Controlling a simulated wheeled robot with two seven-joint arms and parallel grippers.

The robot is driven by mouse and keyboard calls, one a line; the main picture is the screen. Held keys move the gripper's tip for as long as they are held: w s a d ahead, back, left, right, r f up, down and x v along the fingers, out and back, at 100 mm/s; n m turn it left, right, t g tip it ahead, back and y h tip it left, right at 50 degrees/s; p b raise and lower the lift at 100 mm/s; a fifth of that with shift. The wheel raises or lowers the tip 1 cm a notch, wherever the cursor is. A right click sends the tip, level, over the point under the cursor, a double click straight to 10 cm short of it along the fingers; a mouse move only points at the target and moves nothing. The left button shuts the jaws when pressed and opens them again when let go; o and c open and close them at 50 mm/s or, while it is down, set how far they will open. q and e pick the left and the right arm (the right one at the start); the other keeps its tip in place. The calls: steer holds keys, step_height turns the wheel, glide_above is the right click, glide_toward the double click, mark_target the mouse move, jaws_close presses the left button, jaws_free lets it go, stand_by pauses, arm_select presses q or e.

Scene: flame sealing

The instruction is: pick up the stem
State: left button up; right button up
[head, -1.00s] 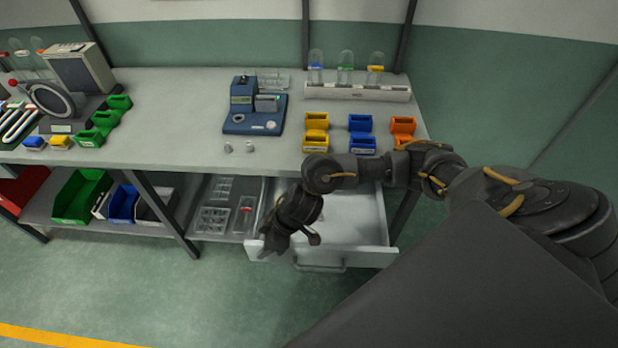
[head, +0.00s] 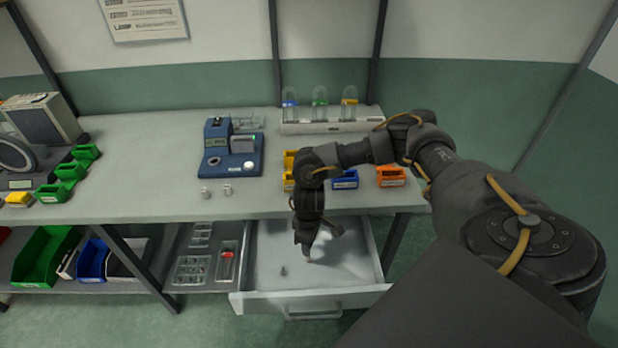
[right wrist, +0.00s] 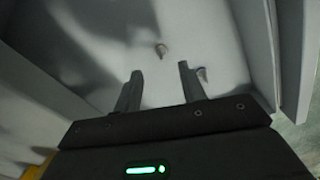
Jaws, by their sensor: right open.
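Two small grey pointed pieces lie in the open white drawer (head: 262,240). One small piece (head: 283,271) is left of my right gripper in the head view, and the other is close by its tips. In the right wrist view one small piece (right wrist: 161,50) lies beyond the gap between the fingers, and another small piece (right wrist: 202,74) lies just right of the right finger. Both are too small to tell which is the stem. My right gripper (right wrist: 160,69) points down into the drawer, open and empty. My left gripper is out of view.
The drawer's side walls and front (head: 310,302) surround the gripper. The bench top (head: 130,190) is above, with a blue device (head: 233,150), a rack (head: 330,126) of glass tubes, and coloured bins (head: 391,177). Trays (head: 192,269) lie left of the drawer.

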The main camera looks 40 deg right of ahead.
steer(key=shift+s+f+p, duration=0.1)
steer(key=shift+f+p, duration=0.4)
steer(key=shift+f, duration=2.6)
jaws_close()
